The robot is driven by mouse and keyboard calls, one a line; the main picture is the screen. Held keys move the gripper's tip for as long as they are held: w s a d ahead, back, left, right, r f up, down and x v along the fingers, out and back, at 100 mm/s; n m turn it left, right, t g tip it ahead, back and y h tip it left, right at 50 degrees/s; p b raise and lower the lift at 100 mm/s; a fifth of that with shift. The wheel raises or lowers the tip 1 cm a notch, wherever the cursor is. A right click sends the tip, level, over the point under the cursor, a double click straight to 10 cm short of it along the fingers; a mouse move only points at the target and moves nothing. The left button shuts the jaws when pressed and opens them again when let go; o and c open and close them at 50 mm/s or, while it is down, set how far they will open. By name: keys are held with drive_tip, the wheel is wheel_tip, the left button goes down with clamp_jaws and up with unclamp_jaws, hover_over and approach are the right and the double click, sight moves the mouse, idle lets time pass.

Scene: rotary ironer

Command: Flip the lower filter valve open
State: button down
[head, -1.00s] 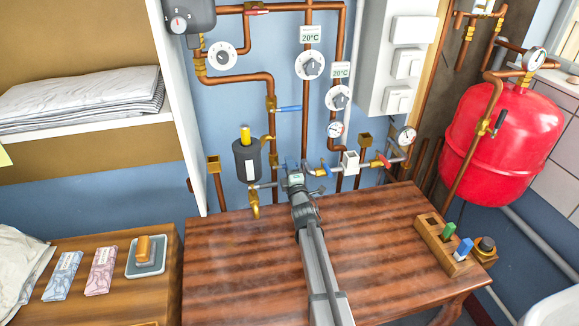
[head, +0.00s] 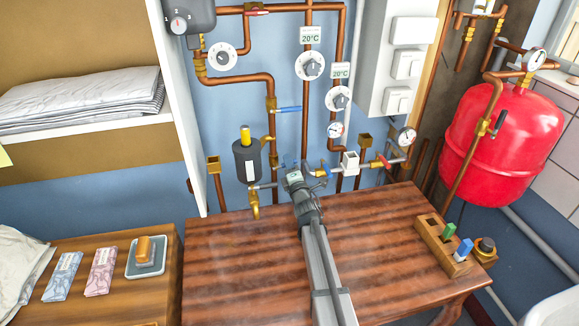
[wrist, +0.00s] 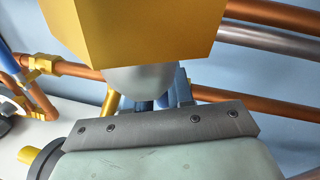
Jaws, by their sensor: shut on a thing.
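The filter (head: 247,160) is a dark grey canister with a yellow top, on the copper pipes at the wall. A blue-handled valve (head: 289,108) on the pipe to its upper right has its lever pointing right. The lower valve's blue handle (head: 291,163) shows only in small part behind my gripper. My gripper (head: 289,169) reaches over the table to this low pipe, right of the filter. In the wrist view, blue (wrist: 165,102) shows at the fingers, which look shut on this handle. A large yellow block (wrist: 135,35) and its pale rounded underside hide much of the grip.
A white box fitting (head: 350,162) and a red-handled valve (head: 382,160) sit on the low pipe to the right. A brass tap (head: 254,203) hangs below the filter. The wooden table (head: 240,270) is mostly clear; a block with coloured pegs (head: 440,245) stands at its right.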

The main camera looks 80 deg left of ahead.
drive_tip(key=shift+s+r+n, duration=0.15)
drive_tip(key=shift+r+n, duration=0.1)
drive_tip(key=shift+n, duration=0.65)
drive_tip(key=c, duration=1.1)
unclamp_jaws()
drive_tip(key=shift+c, duration=0.2)
drive_tip(key=shift+d, duration=0.1)
drive_tip(key=w+d+f, duration=0.1)
drive_tip(key=d+f, duration=0.1)
drive_tip(key=d, duration=1.1)
drive_tip(key=shift+d+f, duration=0.2)
drive_tip(key=shift+f, duration=0.05)
drive_tip(key=shift+o, duration=0.3)
